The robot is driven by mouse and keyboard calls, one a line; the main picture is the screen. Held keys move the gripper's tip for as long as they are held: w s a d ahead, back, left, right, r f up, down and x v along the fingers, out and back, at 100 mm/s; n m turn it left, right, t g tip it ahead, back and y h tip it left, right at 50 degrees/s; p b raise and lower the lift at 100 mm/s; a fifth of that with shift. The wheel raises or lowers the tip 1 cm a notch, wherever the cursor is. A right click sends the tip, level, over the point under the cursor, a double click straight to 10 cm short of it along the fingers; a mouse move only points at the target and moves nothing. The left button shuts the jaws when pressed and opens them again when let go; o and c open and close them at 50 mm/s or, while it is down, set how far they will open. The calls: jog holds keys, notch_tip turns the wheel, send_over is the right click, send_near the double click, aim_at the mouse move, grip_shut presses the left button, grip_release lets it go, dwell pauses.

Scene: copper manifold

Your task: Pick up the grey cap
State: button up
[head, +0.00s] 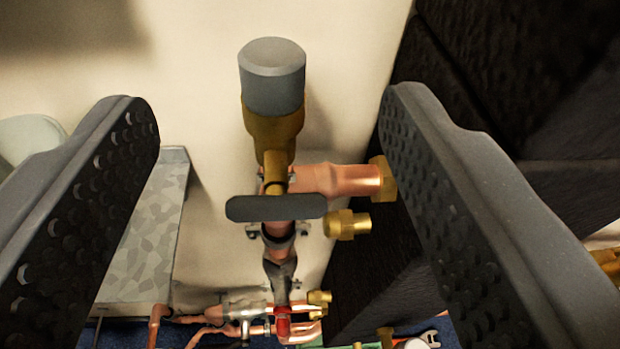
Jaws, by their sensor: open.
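The grey cap (272,78) is a short grey cylinder with a bevelled top. It sits on a brass valve body (273,135) at the upper middle of the head view. My gripper (262,100) is open, with one dark, dimpled finger at the left and the other at the right. There is clear space between the cap and each finger, and nothing is held. How far the cap lies beyond the fingertips is hard to tell.
Below the cap are a dark flat handle (276,208), a copper pipe (335,180) running right to a brass nut (382,179), and a small brass fitting (347,224). A galvanised metal piece (150,235) stands left. Dark insulation (475,60) fills the right. Several copper pipes run along the bottom.

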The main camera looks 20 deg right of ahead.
aim_at(273, 44)
jog(key=x, duration=0.4)
jog(key=f+x, duration=0.1)
jog(key=x, duration=0.3)
jog(key=b+x, duration=0.1)
jog(key=x, duration=0.4)
jog(key=shift+s+f, duration=0.15)
jog(key=shift+f, duration=0.25)
jog(key=c, duration=1)
